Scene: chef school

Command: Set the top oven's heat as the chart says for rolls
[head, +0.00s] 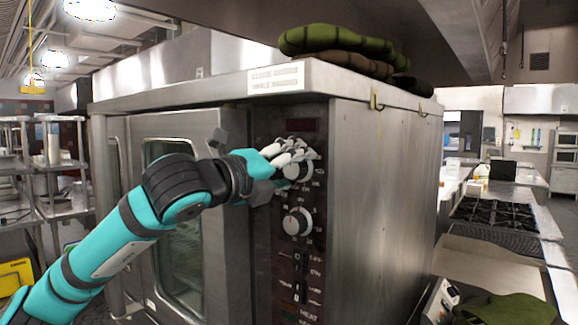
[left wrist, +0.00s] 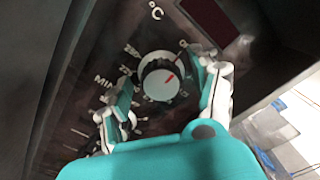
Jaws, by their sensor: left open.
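The steel oven (head: 385,190) stands in front of me with a dark control panel on its front. The upper knob (head: 297,169), white-faced, is marked in °C in the left wrist view (left wrist: 160,77), with a red mark pointing up and right. My left gripper (head: 292,153) is at this knob, open, with its fingers either side of it in the left wrist view (left wrist: 168,70); I cannot tell whether they touch it. The lower knob (head: 297,222) sits below, partly behind a finger in the left wrist view (left wrist: 125,118). No readable chart is in view. My right gripper is not in view.
A dark display window (head: 301,125) is above the upper knob. A small label (head: 276,78), too small to read, is on the oven's top edge. Switches (head: 298,265) lie below the knobs. Folded green cloths (head: 340,40) lie on top. A gas hob (head: 495,213) is at right.

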